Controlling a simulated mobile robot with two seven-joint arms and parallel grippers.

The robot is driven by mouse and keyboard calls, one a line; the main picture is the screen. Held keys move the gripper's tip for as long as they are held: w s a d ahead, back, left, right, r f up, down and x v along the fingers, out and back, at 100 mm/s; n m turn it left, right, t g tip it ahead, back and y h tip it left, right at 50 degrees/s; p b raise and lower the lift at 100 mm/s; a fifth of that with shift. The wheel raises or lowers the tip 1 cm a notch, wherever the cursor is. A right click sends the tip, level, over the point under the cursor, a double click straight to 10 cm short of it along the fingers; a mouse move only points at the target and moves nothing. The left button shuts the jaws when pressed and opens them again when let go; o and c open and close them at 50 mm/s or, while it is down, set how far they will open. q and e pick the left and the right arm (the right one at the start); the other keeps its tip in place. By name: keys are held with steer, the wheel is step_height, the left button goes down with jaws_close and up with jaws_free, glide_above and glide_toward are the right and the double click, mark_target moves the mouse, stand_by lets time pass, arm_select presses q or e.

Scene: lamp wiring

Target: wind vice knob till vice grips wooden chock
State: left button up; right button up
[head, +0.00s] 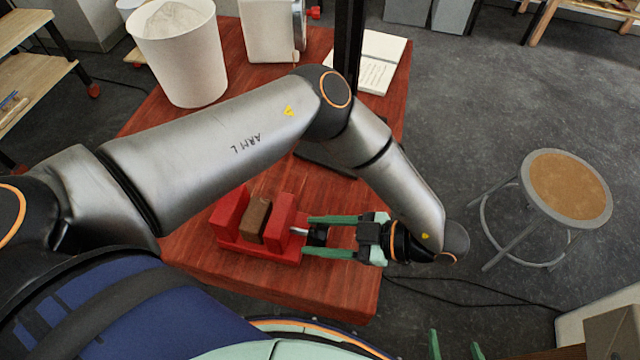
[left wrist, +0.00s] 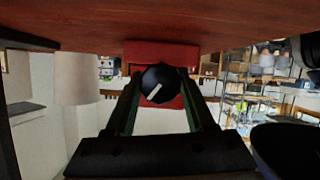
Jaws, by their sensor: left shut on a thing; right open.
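The red vice (head: 262,250) sits on the red-brown wooden table, with two upright jaws. The brown wooden chock (head: 257,216) stands between the jaws; I cannot tell whether both jaws touch it. My left gripper (head: 309,236) reaches in from the right of the vice, its green fingers on either side of the black knob (head: 317,237). In the left wrist view the round knob (left wrist: 158,83) with a white pointer mark lies between the fingers (left wrist: 160,80), which are shut on it. My right gripper (head: 456,346) shows only its green fingertips at the bottom edge, apart and empty.
A white bucket (head: 180,55), a pale box (head: 268,32) and an open book (head: 380,65) stand at the table's far end, near a black post (head: 347,45). A round stool (head: 567,187) stands on the floor to the right. Cables lie on the floor.

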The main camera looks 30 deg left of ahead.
arm_select(q)
jaws_close()
steer(key=shift+f+m+b, duration=0.1)
steer(key=shift+m+b, duration=0.2)
steer(key=shift+b, duration=0.15)
steer(key=shift+g, duration=0.3)
steer(key=o, duration=0.8)
jaws_free()
steer(key=shift+o, duration=0.2)
steer(key=shift+d+r, duration=0.15)
steer(key=shift+r, duration=0.1)
